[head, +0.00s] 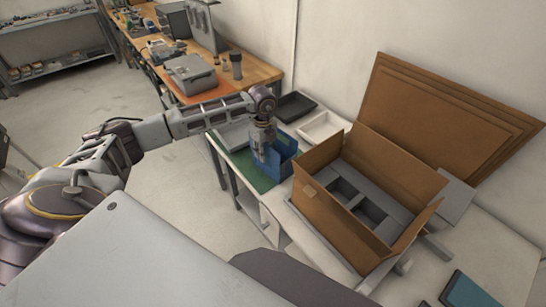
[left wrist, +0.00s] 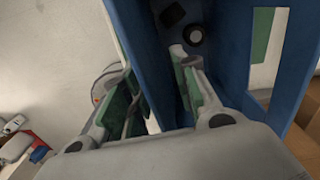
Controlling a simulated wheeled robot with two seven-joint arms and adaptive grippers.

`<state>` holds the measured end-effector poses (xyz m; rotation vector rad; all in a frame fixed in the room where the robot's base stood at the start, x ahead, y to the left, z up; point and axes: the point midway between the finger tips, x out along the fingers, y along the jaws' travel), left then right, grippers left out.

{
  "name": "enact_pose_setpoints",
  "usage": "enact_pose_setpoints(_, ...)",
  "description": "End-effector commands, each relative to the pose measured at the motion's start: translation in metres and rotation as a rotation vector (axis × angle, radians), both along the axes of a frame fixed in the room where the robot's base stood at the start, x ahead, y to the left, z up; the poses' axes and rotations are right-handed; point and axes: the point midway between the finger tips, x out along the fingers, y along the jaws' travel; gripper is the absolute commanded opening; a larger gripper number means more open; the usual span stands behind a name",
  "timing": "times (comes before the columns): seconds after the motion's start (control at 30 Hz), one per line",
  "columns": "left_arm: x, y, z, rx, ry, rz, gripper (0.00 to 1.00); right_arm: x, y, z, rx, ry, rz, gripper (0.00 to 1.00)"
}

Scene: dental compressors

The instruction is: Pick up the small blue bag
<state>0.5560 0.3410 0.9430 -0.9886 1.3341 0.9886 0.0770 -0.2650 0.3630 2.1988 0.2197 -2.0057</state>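A blue open-topped container (head: 287,155) stands on the green mat of the white table; I cannot tell whether it is the small blue bag. My left gripper (head: 268,158) points down at its left side. In the left wrist view, the fingers of my left gripper (left wrist: 160,95) are apart, with a blue container wall (left wrist: 145,55) between them. One finger is outside the wall and the other inside. Whether the pads touch the wall is unclear. A small black round part (left wrist: 192,34) lies inside the container. My right gripper is not in view.
A large open cardboard box (head: 385,160) with grey dividers stands right of the container. A white tray (head: 320,127) and a dark tray (head: 295,106) lie behind it. A flat blue-teal item (head: 470,290) lies at the lower right. A wooden workbench (head: 255,72) stands farther back.

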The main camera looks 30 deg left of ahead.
Motion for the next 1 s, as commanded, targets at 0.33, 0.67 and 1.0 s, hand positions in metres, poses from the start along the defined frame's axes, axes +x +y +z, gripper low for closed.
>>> enact_pose_setpoints(0.33, -0.0001, -0.0001, 0.0, 0.0, 0.0, 0.0, 0.28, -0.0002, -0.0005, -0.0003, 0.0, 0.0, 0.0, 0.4)
enact_pose_setpoints(0.67, -0.0001, 0.0, 0.0001, 0.0, 0.0, 0.0, 0.0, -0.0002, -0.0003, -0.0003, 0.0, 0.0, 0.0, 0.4)
enact_pose_setpoints(1.0, -0.0002, 0.0001, 0.0002, 0.0, 0.001, 0.0, 0.0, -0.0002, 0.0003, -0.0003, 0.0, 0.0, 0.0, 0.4)
